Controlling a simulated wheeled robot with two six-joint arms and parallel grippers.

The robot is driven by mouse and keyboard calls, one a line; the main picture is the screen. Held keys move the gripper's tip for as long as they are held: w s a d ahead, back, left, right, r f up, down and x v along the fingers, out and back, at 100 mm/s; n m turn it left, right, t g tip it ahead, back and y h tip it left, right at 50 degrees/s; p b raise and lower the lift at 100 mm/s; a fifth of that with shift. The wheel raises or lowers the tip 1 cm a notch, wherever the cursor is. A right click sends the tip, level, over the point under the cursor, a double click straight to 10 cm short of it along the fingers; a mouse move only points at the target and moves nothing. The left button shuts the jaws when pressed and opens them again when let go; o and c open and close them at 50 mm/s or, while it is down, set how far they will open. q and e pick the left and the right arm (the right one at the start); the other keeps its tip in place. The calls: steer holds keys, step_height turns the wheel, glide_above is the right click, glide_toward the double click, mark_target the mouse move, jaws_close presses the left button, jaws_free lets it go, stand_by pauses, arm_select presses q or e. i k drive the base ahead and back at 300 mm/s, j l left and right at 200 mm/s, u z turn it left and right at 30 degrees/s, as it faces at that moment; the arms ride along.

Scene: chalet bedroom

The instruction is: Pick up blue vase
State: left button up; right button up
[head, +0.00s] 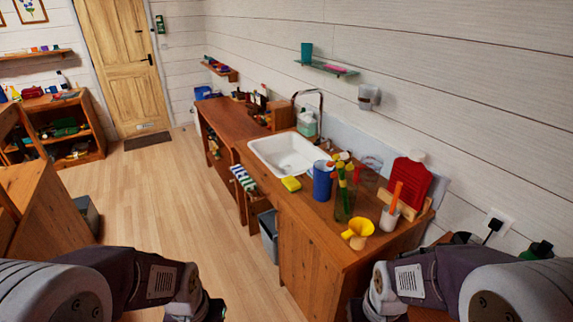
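A blue cylindrical vessel (322,181), which looks like the blue vase, stands upright on the wooden counter (312,232) near the sink's right front corner. A clear glass jar (344,205) with green stems and yellow tops stands just right of it. My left gripper (211,309) shows only as a dark part at the bottom edge, over the floor left of the counter. My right gripper (358,309) is mostly cut off at the bottom edge, by the counter's near end. Both are well apart from the vessel. Their fingers cannot be made out.
A white sink (287,154) and a yellow sponge (291,184) lie left of the vessel. A yellow funnel (358,228), a white cup (389,217) and a red board (406,182) crowd its right. The wooden floor (165,195) left of the counter is clear.

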mark_target(322, 184)
steer(key=i+j+z, duration=0.25)
steer(key=j, duration=0.2)
steer(key=i+j+z, duration=0.25)
steer(key=j, duration=0.2)
steer(key=i+j+z, duration=0.25)
steer(key=j, duration=0.25)
steer(key=j+z, duration=0.25)
steer(key=j, duration=0.3)
steer(key=i+j+z, duration=0.2)
steer(key=j, duration=0.4)
steer(key=j+z, duration=0.25)
steer(key=j, duration=0.3)
